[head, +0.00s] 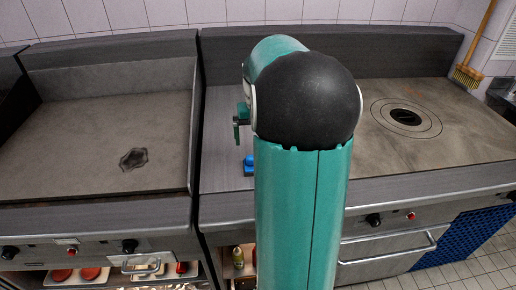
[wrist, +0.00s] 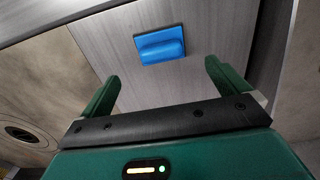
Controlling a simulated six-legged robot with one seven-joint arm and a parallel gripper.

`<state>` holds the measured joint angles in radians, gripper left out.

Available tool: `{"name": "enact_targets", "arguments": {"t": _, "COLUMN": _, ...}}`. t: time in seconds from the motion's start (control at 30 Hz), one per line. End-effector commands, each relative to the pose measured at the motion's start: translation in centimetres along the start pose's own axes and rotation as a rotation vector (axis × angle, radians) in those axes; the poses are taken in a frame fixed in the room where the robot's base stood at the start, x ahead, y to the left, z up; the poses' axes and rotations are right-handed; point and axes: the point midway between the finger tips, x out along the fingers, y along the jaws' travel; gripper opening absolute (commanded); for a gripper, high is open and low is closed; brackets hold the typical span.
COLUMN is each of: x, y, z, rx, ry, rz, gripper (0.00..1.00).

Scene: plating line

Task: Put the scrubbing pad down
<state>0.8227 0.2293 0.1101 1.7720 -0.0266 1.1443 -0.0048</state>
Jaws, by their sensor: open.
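The blue scrubbing pad (wrist: 160,45) lies on the grey metal counter strip (wrist: 118,42), in the upper middle of the wrist view. It has a flat base and a raised, rounded block on top. In the head view only its left part (head: 248,165) shows beside my arm, which hides the rest. My gripper (wrist: 160,78) is open and empty, its two green fingers spread apart. The pad is beyond the fingertips, not between them. In the head view one part of my gripper (head: 240,122) shows left of my arm, above the counter.
A flat griddle (head: 80,140) with a dark patch stands on the left, with a raised rim beside the counter. A cooktop (head: 440,130) with a round, ringed opening is on the right. A broom (head: 472,65) leans at the back right.

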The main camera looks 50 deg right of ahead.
Motion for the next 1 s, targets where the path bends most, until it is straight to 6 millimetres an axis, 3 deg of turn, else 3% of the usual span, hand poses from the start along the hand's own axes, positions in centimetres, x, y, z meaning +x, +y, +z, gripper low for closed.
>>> {"name": "enact_targets", "arguments": {"t": 0.27, "x": -1.1, "y": -0.2, "z": 0.1, "rx": -0.004, "ry": 0.002, "rz": 0.0, "gripper": 1.0}}
{"name": "enact_targets", "arguments": {"t": 0.37, "x": -1.9, "y": -1.6, "z": 0.9, "rx": -0.03, "ry": 0.021, "rz": 0.003, "gripper": 1.0}}
{"name": "enact_targets", "arguments": {"t": 0.47, "x": -3.4, "y": -4.5, "z": 2.9, "rx": -0.09, "ry": 0.061, "rz": 0.008, "gripper": 1.0}}
{"name": "enact_targets", "arguments": {"t": 0.7, "x": -7.0, "y": -12.4, "z": 11.4, "rx": -0.289, "ry": 0.205, "rz": -0.003, "gripper": 1.0}}
{"name": "enact_targets", "arguments": {"t": 1.0, "x": -7.9, "y": -17.6, "z": 23.3, "rx": -0.537, "ry": 0.377, "rz": -0.083, "gripper": 1.0}}
